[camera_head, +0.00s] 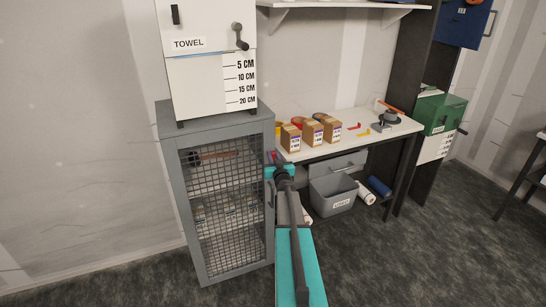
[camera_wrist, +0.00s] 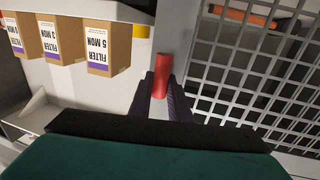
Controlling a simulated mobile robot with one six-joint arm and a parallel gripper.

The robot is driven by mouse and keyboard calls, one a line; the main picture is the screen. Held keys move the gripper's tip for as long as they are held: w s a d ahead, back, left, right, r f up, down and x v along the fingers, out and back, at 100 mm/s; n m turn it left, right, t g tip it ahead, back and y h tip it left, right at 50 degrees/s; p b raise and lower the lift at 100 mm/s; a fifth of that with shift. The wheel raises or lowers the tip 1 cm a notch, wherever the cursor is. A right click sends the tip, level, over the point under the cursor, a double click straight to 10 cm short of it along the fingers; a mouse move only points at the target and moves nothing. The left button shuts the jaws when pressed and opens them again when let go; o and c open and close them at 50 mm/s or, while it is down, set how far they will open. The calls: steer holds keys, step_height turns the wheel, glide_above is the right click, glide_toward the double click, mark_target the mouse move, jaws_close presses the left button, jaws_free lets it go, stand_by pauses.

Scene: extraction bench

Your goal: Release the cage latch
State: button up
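The grey mesh cage (camera_head: 222,272) stands under the towel dispenser. Its mesh door (camera_wrist: 270,75) fills the right of the wrist view. A red latch handle (camera_wrist: 162,72) shows beside the door frame in the wrist view. My gripper (camera_wrist: 162,88) is at this handle, with one dark finger on each side of its lower end. The fingers are parted, with a pale gap behind the handle. I cannot tell whether they press on it. In the head view my gripper (camera_head: 277,160) is at the cage's right front edge, and my arm hides part of that edge.
A white bench (camera_head: 345,143) stands right of the cage, with several filter boxes (camera_head: 312,134) near its edge. These boxes (camera_wrist: 100,45) are close to my gripper's left in the wrist view. A grey bin (camera_head: 333,196) is under the bench. Open floor lies in front.

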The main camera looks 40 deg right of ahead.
jaws_close()
steer(key=shift+a, duration=0.1)
steer(key=b, duration=0.1)
steer(key=n+b, duration=0.1)
steer(key=b, duration=0.1)
steer(key=shift+a+f, duration=0.15)
steer(key=shift+f, duration=0.1)
steer(key=shift+w+a+f+n+b, duration=0.1)
steer(key=shift+n+b, duration=0.5)
steer(key=shift+b, duration=0.55)
steer(key=n+t+b, duration=0.1)
steer(key=n+b, duration=0.3)
steer(key=b, duration=0.1)
steer(key=a+f+n+t+b, duration=0.1)
steer(key=n+b, duration=0.3)
steer(key=b, duration=0.2)
steer(key=n+t+y+b, duration=0.1)
steer(key=n+b, duration=0.4)
steer(key=shift+w+a+f+b, duration=0.25)
steer(key=shift+w+b, duration=0.05)
steer(key=shift+b, duration=0.1)
steer(key=shift+f+n+t+y+b, duration=0.1)
steer(key=shift+n+t+y+b, duration=0.15)
steer(key=shift+n+b, duration=0.75)
steer(key=shift+f+n+t+y+b, duration=0.15)
steer(key=shift+n+y+b, duration=0.25)
steer(key=shift+n, duration=1.1)
